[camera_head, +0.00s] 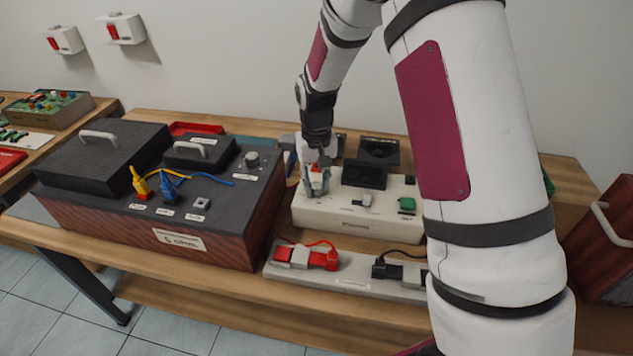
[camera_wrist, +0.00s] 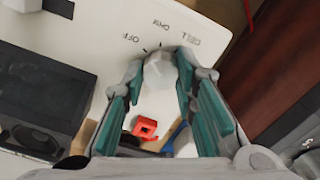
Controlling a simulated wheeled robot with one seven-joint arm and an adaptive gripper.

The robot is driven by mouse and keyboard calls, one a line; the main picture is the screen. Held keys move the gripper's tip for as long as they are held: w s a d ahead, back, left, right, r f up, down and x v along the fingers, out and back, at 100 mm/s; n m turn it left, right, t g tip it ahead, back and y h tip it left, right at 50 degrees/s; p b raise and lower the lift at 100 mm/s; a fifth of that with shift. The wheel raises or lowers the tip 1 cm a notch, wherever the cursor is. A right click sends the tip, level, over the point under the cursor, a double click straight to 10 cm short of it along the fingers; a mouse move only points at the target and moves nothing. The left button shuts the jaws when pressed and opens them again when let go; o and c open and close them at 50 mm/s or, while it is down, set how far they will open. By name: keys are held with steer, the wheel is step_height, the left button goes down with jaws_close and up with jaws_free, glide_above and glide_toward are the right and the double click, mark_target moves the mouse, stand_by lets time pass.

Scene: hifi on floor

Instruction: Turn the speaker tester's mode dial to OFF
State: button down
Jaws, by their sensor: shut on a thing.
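The speaker tester (camera_head: 340,222) is a white box on the bench with a dark screen (camera_head: 364,174). Its mode dial (camera_wrist: 160,72) is a pale knob in the wrist view, with the printed words OFF (camera_wrist: 130,37), OHM (camera_wrist: 160,23) and CELL (camera_wrist: 190,40) around it. My gripper (camera_wrist: 163,68) is shut on the dial, one fingertip on each side. I cannot tell exactly which mark the dial points to. In the head view my gripper (camera_head: 316,190) stands over the tester's left end and hides the dial.
A power strip (camera_head: 345,283) with red and black plugs lies in front. A green switch (camera_head: 407,204) is on the tester's right. A red piece (camera_wrist: 145,127) shows between my fingers.

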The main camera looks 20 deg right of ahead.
mark_target(316, 185)
steer(key=shift+n, duration=1.6)
steer(key=c, duration=1.3)
jaws_free()
step_height(316, 185, up, 12)
